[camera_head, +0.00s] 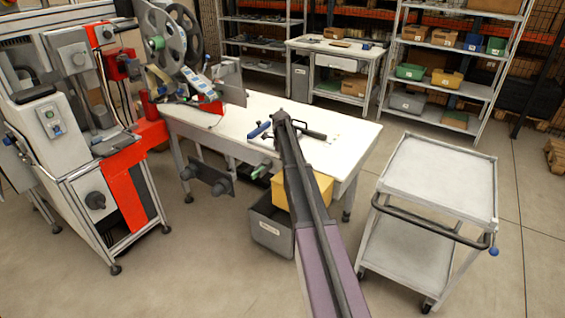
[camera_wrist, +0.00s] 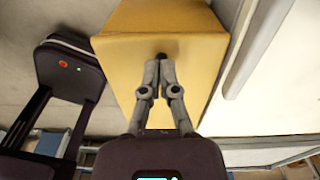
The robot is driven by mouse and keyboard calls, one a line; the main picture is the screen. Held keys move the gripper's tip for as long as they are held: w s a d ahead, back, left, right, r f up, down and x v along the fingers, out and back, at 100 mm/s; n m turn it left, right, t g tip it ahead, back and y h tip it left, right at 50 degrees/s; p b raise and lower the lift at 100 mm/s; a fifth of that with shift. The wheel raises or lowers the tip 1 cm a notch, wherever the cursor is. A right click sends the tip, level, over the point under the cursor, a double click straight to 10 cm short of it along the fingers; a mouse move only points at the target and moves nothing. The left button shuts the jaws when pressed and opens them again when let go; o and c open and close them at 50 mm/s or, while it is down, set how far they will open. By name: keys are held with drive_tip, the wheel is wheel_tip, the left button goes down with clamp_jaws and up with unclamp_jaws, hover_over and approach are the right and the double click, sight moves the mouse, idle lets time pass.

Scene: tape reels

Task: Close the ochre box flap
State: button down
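The ochre box (camera_head: 288,190) is at the table's front side in the head view, partly hidden by my arm. In the wrist view the ochre box (camera_wrist: 120,65) fills the upper middle, with an edge running across it. I cannot tell which panel is the flap or how far open it is. My gripper (camera_wrist: 160,68) is in front of the box, fingers brought together, tips at a small dark knob-like spot (camera_wrist: 161,56) on it. Contact with that spot is unclear. In the head view my gripper is not clearly seen.
A grey bin (camera_head: 270,232) stands below the ochre box. The white table (camera_head: 350,125) is behind, with small tools on it. A grey cart (camera_head: 440,180) stands at the right, and a reel machine (camera_head: 60,120) at the left. Open floor lies in front.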

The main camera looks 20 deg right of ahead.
drive_tip(key=shift+w+r+p, duration=0.15)
drive_tip(key=shift+r+p, duration=2.05)
drive_tip(key=shift+r, duration=0.1)
drive_tip(key=w+a+r+p, duration=0.3)
drive_tip(key=w+r+p, duration=0.3)
drive_tip(key=shift+w+a, duration=0.2)
drive_tip(key=shift+a, duration=0.2)
drive_tip(key=s+a+n, duration=0.7)
drive_tip(key=s+n, duration=0.2)
drive_tip(key=s, duration=0.5)
drive_tip(key=s+a+n, duration=0.7)
drive_tip(key=s+n, duration=0.3)
drive_tip(key=s, duration=0.4)
drive_tip(key=s+a+n, duration=0.8)
drive_tip(key=s+n, duration=0.2)
drive_tip(key=s, duration=0.4)
drive_tip(key=shift+s+t, duration=0.25)
drive_tip(key=shift+t, duration=0.05)
